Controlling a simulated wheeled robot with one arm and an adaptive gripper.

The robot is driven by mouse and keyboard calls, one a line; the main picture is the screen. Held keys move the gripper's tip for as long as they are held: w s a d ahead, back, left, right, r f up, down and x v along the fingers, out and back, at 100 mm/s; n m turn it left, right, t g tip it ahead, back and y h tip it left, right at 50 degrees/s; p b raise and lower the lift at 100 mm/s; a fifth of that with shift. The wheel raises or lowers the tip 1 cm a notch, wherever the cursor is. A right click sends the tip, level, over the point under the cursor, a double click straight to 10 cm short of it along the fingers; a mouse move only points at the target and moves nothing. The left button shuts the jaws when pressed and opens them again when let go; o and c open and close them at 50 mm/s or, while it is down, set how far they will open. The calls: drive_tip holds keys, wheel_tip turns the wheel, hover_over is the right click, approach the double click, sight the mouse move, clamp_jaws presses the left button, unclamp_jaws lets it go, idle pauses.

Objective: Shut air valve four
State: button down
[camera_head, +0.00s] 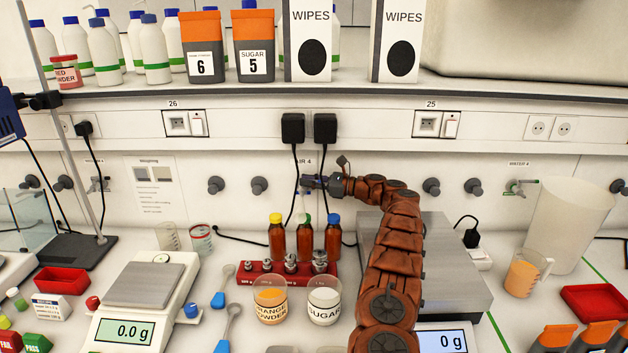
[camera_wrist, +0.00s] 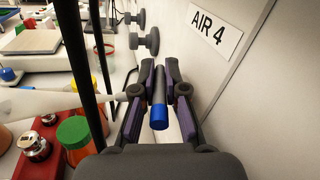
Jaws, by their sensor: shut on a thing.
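Air valve four has a grey handle with a blue end (camera_wrist: 158,115), seen in the wrist view beside the "AIR 4" label (camera_wrist: 215,32) on the white wall panel. My gripper (camera_wrist: 158,75) is shut on this handle, with one finger on each side of it. In the head view my gripper (camera_head: 318,182) is at the wall below the two black plugs, and my arm reaches up to it from the lower right. There the gripper covers most of the valve, and the label is partly hidden by a cable.
Black plugs (camera_head: 293,130) with hanging cables are close to my gripper. Below stand capped orange bottles (camera_head: 305,240), a red weight rack (camera_head: 258,268) and beakers of orange powder (camera_head: 270,302) and sugar (camera_head: 323,305). Grey knobs (camera_head: 259,186) line the wall. A shelf (camera_head: 350,90) runs above.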

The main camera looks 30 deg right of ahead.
idle(0.6)
drive_tip(key=c, duration=1.2)
unclamp_jaws()
drive_tip(key=v, duration=1.2)
